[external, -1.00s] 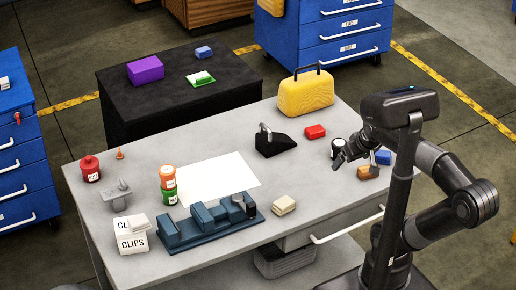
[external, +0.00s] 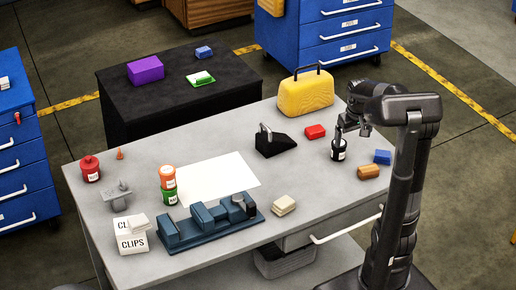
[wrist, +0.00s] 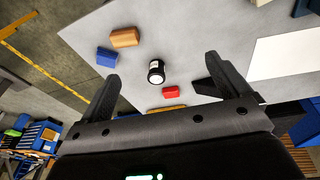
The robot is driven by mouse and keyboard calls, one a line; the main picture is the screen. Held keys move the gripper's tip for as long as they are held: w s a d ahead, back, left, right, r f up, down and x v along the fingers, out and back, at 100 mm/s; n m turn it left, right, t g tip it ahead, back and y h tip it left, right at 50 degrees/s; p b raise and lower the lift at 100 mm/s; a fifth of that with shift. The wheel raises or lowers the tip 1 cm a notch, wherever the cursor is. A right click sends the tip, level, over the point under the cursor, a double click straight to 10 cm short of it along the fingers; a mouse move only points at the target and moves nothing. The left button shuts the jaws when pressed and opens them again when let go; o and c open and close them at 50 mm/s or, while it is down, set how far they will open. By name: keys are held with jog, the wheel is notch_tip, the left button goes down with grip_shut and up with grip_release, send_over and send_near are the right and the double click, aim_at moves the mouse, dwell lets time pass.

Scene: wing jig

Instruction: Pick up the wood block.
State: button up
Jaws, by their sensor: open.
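The wood block (external: 369,172) is a small orange-brown block lying near the right end of the grey table. In the wrist view the wood block (wrist: 125,37) lies toward the top left, beyond my fingers. My gripper (external: 352,130) is open and empty, raised close to the black jar with a white label (external: 338,150), farther back than the wood block. In the wrist view my two fingers (wrist: 161,68) are spread apart, with the jar (wrist: 156,73) between them in the picture. My gripper appears apart from the wood block.
A blue block (external: 382,157) lies beside the wood block, behind it. A red block (external: 315,132), a black wedge-shaped tool (external: 274,142) and a yellow case (external: 306,97) stand farther left and back. A cream block stack (external: 284,205) is nearer the front edge. The table between is clear.

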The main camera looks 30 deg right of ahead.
jog(key=m+g+y, duration=0.1)
jog(key=g, duration=0.1)
send_over(368, 167)
jog(key=a, duration=0.1)
notch_tip(368, 167, down, 12)
jog(key=f, duration=0.7)
jog(key=d+f, duration=0.1)
jog(key=f, duration=0.3)
jog(key=shift+d+f, duration=0.1)
jog(key=shift+f, duration=0.1)
jog(key=c, duration=1.1)
jog(key=shift+o, duration=0.2)
jog(key=shift+r, duration=0.15)
